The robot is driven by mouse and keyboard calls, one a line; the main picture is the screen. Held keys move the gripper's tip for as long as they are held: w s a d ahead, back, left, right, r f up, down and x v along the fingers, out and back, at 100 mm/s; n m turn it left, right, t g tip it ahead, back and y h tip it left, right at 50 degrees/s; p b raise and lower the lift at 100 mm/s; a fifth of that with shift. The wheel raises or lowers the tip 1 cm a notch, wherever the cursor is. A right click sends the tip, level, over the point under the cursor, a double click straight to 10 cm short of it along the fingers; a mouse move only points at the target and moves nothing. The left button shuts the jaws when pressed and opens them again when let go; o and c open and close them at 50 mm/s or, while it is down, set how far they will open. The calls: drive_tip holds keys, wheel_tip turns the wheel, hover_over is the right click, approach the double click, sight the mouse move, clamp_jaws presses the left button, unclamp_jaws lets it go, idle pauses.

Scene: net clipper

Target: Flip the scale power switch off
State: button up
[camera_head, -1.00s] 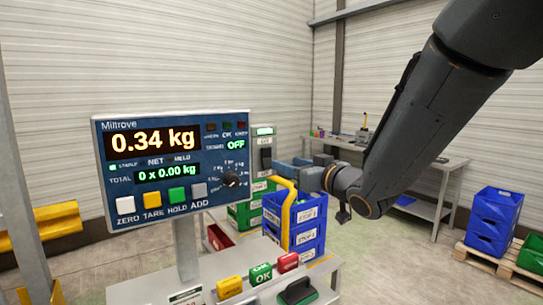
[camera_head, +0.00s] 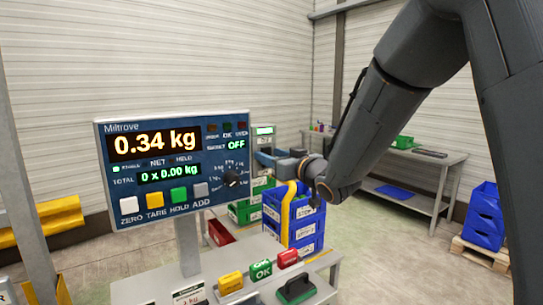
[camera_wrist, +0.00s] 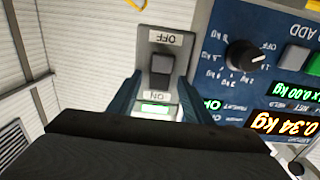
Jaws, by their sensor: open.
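The scale (camera_head: 205,130) has a blue front panel reading 0.34 kg. Its power switch box (camera_head: 264,130) stands at the panel's right edge, with a lit green window on top; my gripper hides its lower part. In the wrist view the grey switch plate (camera_wrist: 152,52) appears upside down, with a black rocker (camera_wrist: 161,70) between the OFF label (camera_wrist: 166,38) and the ON label (camera_wrist: 157,97). The green lamp (camera_wrist: 156,109) beside ON is lit. My gripper (camera_wrist: 160,84) is open and empty, its blue fingers on either side of the rocker. Contact cannot be told.
The selector knob (camera_wrist: 243,55) is close beside the switch plate. Yellow, green and red blocks (camera_head: 261,271) lie on the scale's stand below. Blue crates (camera_head: 300,212) are stacked behind my gripper. A side table (camera_head: 425,165) stands at the back right.

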drive_tip(key=c, duration=1.1)
drive_tip(key=shift+o, duration=0.2)
drive_tip(key=shift+f+b, duration=0.1)
drive_tip(key=shift+b, duration=0.3)
drive_tip(key=b, duration=0.3)
drive_tip(key=shift+f+t+y, duration=0.25)
drive_tip(key=shift+t+y, duration=0.05)
drive_tip(key=shift+t, duration=0.1)
drive_tip(key=t+y+b, duration=0.1)
drive_tip(key=b, duration=0.5)
drive_tip(key=shift+f, duration=0.2)
drive_tip(key=shift+r+t+b, duration=0.1)
drive_tip(key=shift+t+b, duration=0.4)
drive_tip(key=shift+b, duration=0.15)
drive_tip(key=o, duration=1.1)
drive_tip(key=shift+s, duration=0.1)
drive_tip(key=shift+c, duration=0.2)
drive_tip(key=shift+d, duration=0.1)
